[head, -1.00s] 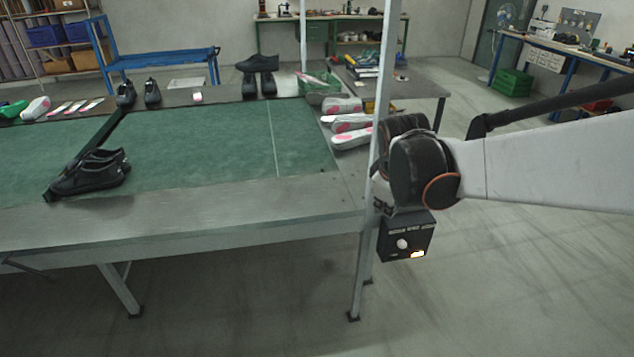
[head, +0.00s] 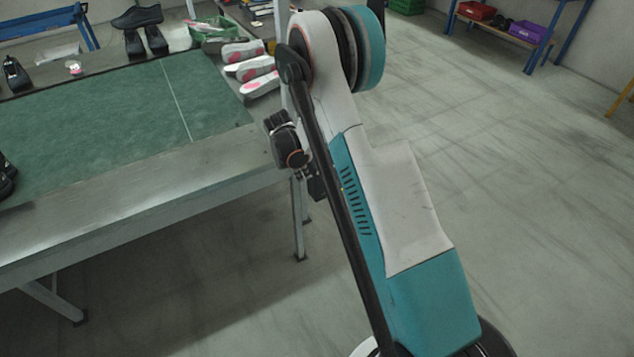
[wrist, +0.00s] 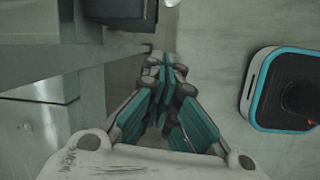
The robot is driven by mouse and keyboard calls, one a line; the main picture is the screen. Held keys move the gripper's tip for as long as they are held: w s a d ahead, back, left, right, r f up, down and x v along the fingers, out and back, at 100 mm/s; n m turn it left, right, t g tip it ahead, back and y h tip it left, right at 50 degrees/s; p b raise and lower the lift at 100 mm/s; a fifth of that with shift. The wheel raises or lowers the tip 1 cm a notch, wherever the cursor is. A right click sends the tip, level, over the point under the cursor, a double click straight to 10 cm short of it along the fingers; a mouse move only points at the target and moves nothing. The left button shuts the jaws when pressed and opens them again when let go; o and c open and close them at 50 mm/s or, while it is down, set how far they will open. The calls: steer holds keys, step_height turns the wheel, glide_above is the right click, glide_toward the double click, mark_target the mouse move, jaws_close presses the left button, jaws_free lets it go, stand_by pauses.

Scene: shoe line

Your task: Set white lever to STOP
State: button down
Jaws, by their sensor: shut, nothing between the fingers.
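In the wrist view my gripper (wrist: 167,65) is shut and empty, with its teal and black fingers together. A dark box (wrist: 115,8) shows at the top edge of this view, above and left of the fingertips and apart from them. A small pale round piece at the top edge, right of the box, may be the white lever, but I cannot tell. In the head view a small part of the dark box (head: 318,188) shows by the table's corner post. My arm hides the rest, including the lever and its setting. My fingers cannot be made out there.
The green-topped table (head: 110,120) stands at left, its metal leg (head: 298,225) close to my arm. Shoe lasts (head: 258,67) and black shoes (head: 140,17) stand towards the back. Open floor lies to the right, with a shelf of bins (head: 500,30) beyond.

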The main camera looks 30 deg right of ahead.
mark_target(334, 182)
steer(key=d+f+b, duration=0.1)
steer(key=d+f, duration=0.1)
steer(key=f, duration=0.1)
steer(key=d+f+b, duration=0.2)
steer(key=f, duration=0.1)
steer(key=d+f+b, duration=0.1)
steer(key=f+b, duration=0.1)
steer(key=f, duration=0.1)
steer(key=shift+w+d+f, duration=0.15)
steer(key=shift+d+f, duration=0.25)
steer(key=shift+d+r, duration=0.3)
steer(key=shift+r, duration=0.05)
